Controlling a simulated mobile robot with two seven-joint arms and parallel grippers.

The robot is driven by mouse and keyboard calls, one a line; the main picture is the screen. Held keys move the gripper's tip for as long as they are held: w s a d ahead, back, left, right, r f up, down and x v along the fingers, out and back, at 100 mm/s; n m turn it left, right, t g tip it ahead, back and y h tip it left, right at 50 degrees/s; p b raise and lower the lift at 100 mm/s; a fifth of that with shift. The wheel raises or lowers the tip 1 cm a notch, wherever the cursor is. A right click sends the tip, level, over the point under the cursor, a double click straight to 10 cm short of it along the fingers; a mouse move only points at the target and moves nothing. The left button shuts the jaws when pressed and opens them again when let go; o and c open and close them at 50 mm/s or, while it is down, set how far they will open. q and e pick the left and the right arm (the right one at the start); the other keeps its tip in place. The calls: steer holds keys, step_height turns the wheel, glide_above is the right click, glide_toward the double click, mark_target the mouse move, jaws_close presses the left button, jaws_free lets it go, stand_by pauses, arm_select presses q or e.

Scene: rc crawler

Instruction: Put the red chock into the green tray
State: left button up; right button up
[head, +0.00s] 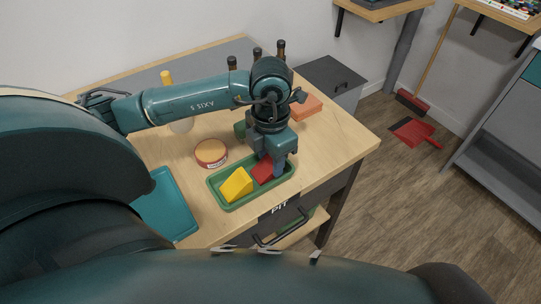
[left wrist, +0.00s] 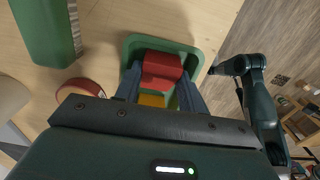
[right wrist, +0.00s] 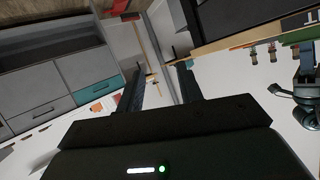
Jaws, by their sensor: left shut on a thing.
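The red chock (head: 262,170) is over the right part of the green tray (head: 222,203), within its rim. My left gripper (head: 273,165) points down there and is shut on the chock. In the left wrist view the red chock (left wrist: 161,70) sits between the two fingers, inside the outline of the green tray (left wrist: 133,43). I cannot tell if the chock touches the tray floor. A yellow chock (head: 236,185) lies in the tray's left part, beside the red one. My right gripper (right wrist: 160,85) shows in the right wrist view, fingers apart and empty.
A round red-rimmed tin (head: 211,152) stands just behind the tray. A teal tray (head: 166,205) lies to the left, and an orange block (head: 306,106) farther back. A green block (left wrist: 45,30) is near the left gripper. The tabletop (head: 335,145) right of the tray is clear.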

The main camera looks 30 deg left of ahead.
mark_target(271, 161)
arm_select(q)
steer(key=o, duration=0.8)
steer(key=shift+f, duration=0.1)
steer(key=shift+c, duration=0.2)
arm_select(e)
steer(key=shift+r, duration=0.1)
arm_select(q)
steer(key=shift+r+p, duration=0.3)
step_height(271, 161, up, 12)
steer(key=shift+p, duration=0.45)
arm_select(e)
steer(key=shift+w+a+f, duration=0.1)
steer(key=shift+a+f, duration=0.1)
steer(key=shift+a, duration=0.1)
arm_select(q)
steer(key=shift+f, duration=0.15)
arm_select(e)
steer(key=shift+r, duration=0.1)
